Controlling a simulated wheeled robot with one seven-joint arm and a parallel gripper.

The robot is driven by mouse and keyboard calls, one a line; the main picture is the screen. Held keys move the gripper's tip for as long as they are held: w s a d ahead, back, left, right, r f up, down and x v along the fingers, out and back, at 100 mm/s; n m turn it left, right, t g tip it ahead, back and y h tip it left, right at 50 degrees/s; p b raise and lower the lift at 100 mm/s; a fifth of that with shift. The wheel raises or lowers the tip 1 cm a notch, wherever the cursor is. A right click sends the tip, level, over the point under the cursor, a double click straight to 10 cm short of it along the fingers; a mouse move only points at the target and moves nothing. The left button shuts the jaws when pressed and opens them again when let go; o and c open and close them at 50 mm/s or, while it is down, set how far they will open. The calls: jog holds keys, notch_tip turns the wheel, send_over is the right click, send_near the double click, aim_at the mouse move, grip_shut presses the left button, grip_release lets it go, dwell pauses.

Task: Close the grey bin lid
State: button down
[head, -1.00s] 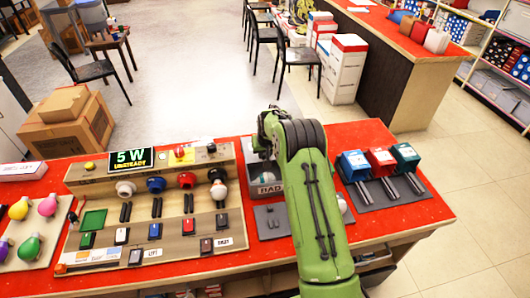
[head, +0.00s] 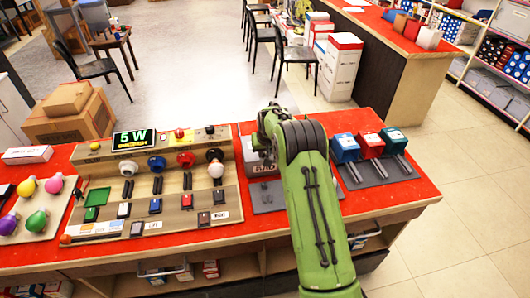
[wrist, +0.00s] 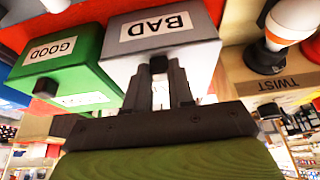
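The grey bin (head: 263,170) with the BAD label stands on the red table, just right of the bulb panel. My arm covers much of its top and right side in the head view. In the wrist view, the grey bin (wrist: 203,42) fills the upper middle, with a small black knob (wrist: 158,64) at its edge. The fingertips of my gripper (wrist: 160,72) are at this knob, one on each side, with a narrow gap between the fingers. I cannot tell whether they touch or grip the knob. How far the lid is open is hidden.
A green bin (wrist: 65,50) labelled GOOD stands close beside the grey one. A bulb (wrist: 292,20) stands on the panel on its other side. Blue (head: 345,148), red (head: 370,145) and teal (head: 393,141) boxes stand to the right of my arm.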

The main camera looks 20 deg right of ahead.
jog(key=c, duration=1)
grip_release()
jog(key=shift+f, duration=0.1)
jog(key=shift+o, duration=0.2)
jog(key=v, duration=1.5)
jog(key=shift+r, duration=0.3)
jog(key=shift+s, duration=0.2)
jog(key=s+a+r+n, duration=0.1)
jog(key=s+a+r, duration=0.4)
jog(key=s, duration=0.4)
jog(key=s+a+r, duration=0.3)
jog(key=s+r, duration=0.4)
jog(key=s, duration=0.2)
jog(key=s+a+f, duration=0.1)
jog(key=s, duration=0.8)
jog(key=s+a+f+n+t+y, duration=0.1)
jog(key=s+a+f, duration=0.1)
jog(key=s, duration=0.7)
jog(key=shift+f, duration=0.35)
